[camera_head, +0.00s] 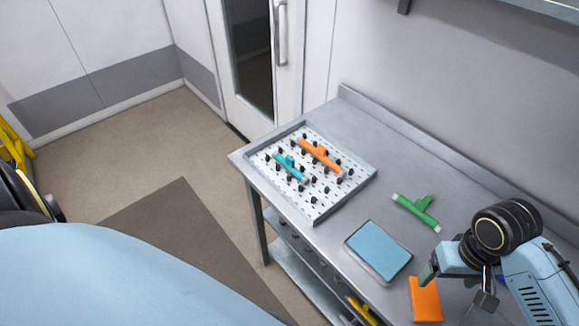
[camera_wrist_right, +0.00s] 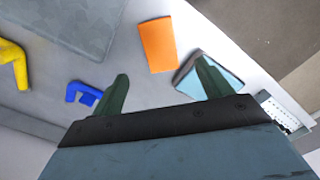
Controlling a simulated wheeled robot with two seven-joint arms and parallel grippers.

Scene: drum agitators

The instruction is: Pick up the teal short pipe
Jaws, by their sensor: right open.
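The teal short pipe (camera_head: 290,167) lies among black pegs on the white perforated board (camera_head: 313,212), at the far left end of the table. It has a small side branch. An orange pipe (camera_head: 320,156) lies beside it on the same board. My right gripper (camera_head: 457,287) is open and empty over the near right part of the table, well away from the teal pipe. Its two green fingers also show apart in the right wrist view (camera_wrist_right: 163,72). The teal pipe cannot be made out in that view. My left gripper is not in view.
A green T-shaped pipe (camera_head: 418,210), a blue-topped tray (camera_head: 378,250) and an orange block (camera_head: 425,300) lie on the table. Blue (camera_wrist_right: 85,93) and yellow (camera_wrist_right: 12,62) pieces show in the wrist view. A raised back edge (camera_head: 440,146) runs along the wall.

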